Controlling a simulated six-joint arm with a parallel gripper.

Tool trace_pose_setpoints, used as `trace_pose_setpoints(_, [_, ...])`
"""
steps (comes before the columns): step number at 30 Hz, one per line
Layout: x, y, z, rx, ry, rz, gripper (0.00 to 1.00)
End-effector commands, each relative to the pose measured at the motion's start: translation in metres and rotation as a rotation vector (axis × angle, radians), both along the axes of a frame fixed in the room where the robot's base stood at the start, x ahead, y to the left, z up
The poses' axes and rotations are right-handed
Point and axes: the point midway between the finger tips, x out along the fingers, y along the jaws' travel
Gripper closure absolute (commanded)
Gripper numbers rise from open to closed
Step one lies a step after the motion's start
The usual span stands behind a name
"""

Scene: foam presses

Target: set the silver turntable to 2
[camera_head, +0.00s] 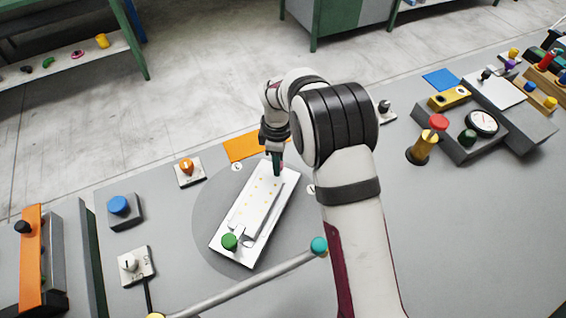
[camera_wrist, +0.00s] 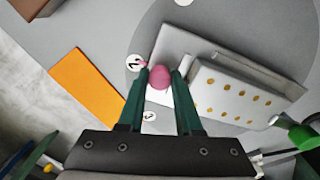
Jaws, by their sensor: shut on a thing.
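The turntable is a grey disc (camera_head: 205,222) set in the table, with a long silver-white plate (camera_head: 222,252) across it. The plate carries a white block with rows of yellow dots (camera_head: 262,190) and a green knob (camera_head: 229,241) at its near end. My gripper (camera_head: 277,168) is at the plate's far end. In the wrist view my gripper (camera_wrist: 161,73) is shut on a pink knob (camera_wrist: 159,77) at the plate's corner. White number labels sit by the disc's edge; one label (camera_wrist: 133,63) is just left of the fingers, another (camera_wrist: 149,115) lies between them. Their digits are hard to read.
An orange mat (camera_head: 243,147) lies just beyond the disc. An orange-knobbed switch (camera_head: 187,168), a blue button (camera_head: 119,205) and a white dial (camera_head: 130,262) stand left. A teal-tipped lever (camera_head: 319,245) crosses the near side. Gauges and buttons crowd the right.

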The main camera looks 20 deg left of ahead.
Motion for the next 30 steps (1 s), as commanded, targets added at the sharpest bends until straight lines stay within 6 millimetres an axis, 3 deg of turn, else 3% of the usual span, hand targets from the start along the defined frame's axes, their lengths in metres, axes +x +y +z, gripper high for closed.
trace_pose_setpoints(11, [0.001,0.011,0.001,0.002,-0.003,0.086,1.0])
trace_pose_setpoints(29, [0.001,0.013,0.001,0.002,-0.002,0.103,1.0])
trace_pose_setpoints(30, [0.001,0.013,0.001,0.002,-0.002,0.103,0.61])
